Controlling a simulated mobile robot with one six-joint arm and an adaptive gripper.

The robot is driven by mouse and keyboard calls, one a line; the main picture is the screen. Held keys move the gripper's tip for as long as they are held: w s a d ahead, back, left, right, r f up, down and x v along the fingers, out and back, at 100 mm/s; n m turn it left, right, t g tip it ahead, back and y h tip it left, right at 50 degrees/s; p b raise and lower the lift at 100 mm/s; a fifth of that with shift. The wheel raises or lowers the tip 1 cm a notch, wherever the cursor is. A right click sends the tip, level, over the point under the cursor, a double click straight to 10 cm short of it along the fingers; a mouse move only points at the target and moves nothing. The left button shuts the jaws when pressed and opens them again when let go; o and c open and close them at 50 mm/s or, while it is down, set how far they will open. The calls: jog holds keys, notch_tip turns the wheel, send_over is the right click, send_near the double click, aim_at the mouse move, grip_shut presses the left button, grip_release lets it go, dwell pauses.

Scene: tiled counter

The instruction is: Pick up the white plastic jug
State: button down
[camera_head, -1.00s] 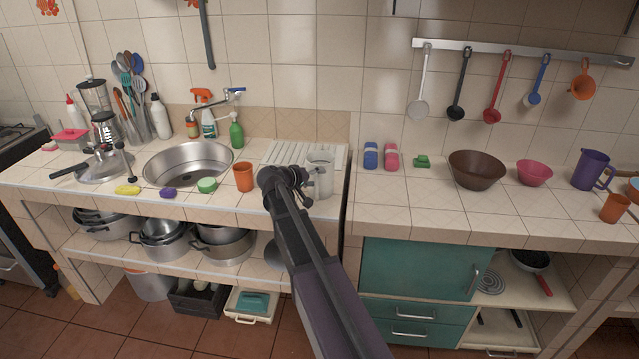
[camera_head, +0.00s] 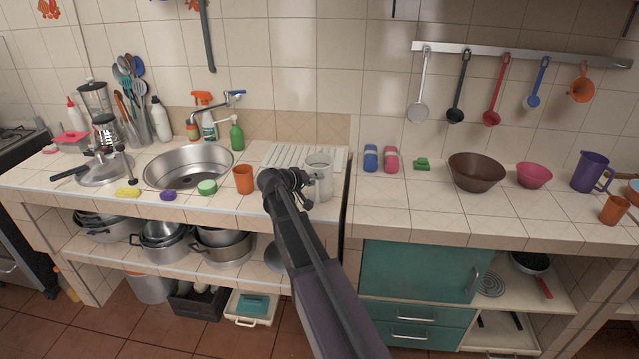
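The white jug (camera_head: 321,176) stands upright at the right end of the sink counter, in front of the ribbed drainboard. It looks pale and greyish. My gripper (camera_head: 303,186) is at the jug's left side, close against it in the picture, and covers part of its lower left. The fingers are dark and small, and my own wrist hides much of them. I cannot tell whether they touch the jug or are closed on it.
An orange cup (camera_head: 243,179) stands just left of my gripper. The sink (camera_head: 188,166) is further left. Blue (camera_head: 370,159) and pink (camera_head: 391,160) sponge-like items and a brown bowl (camera_head: 476,171) are on the right counter. Its front middle is clear.

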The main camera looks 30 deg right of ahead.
aim_at(315, 169)
dwell(0.6)
notch_tip(315, 169, up, 4)
jog(key=p, duration=0.4)
jog(key=shift+w+f, duration=0.1)
jog(key=s+a+p, duration=0.1)
jog(key=s+a, duration=0.1)
jog(key=s, duration=1.4)
jog(key=shift+r, duration=0.45)
jog(key=shift+a, duration=0.1)
